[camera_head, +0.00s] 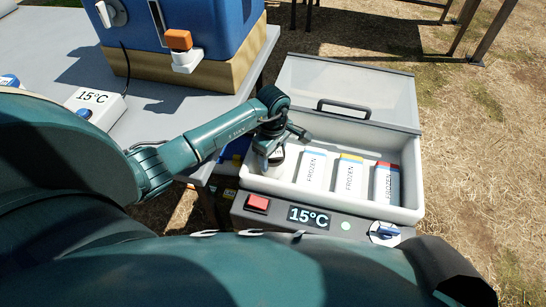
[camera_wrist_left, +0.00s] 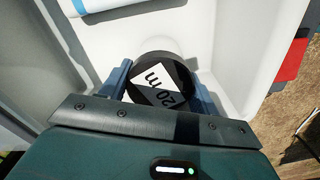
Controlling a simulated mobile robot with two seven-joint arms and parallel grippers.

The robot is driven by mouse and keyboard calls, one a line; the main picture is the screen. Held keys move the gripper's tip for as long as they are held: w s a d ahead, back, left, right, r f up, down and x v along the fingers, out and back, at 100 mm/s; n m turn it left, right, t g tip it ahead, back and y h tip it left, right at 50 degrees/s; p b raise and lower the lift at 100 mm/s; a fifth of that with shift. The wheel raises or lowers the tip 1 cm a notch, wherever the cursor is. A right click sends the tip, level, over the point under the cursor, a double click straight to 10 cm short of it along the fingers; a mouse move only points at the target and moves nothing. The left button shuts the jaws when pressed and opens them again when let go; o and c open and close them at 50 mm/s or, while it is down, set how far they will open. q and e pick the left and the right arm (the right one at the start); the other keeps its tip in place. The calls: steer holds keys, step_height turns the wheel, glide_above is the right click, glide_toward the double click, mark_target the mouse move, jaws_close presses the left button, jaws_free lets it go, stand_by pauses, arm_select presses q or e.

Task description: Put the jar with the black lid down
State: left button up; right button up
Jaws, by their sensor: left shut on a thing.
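My left gripper (camera_head: 272,136) is over the left end of the open white cool box (camera_head: 405,213). It is shut on the jar with the black lid (camera_head: 274,157), and the arm hides part of the jar. My right gripper is not in view.
Several packs marked FROZEN, including a blue-topped one (camera_head: 312,168), a yellow-topped one (camera_head: 348,176) and a red-topped one (camera_head: 386,184), lie in the box. Its clear lid (camera_head: 350,85) stands open behind. A blue tank (camera_head: 215,25) stands on the grey table (camera_head: 45,45).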

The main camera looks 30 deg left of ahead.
arm_select(q)
steer(key=shift+f, duration=0.35)
steer(key=shift+f, duration=0.2)
steer(key=o, duration=1.2)
steer(key=shift+c, duration=0.2)
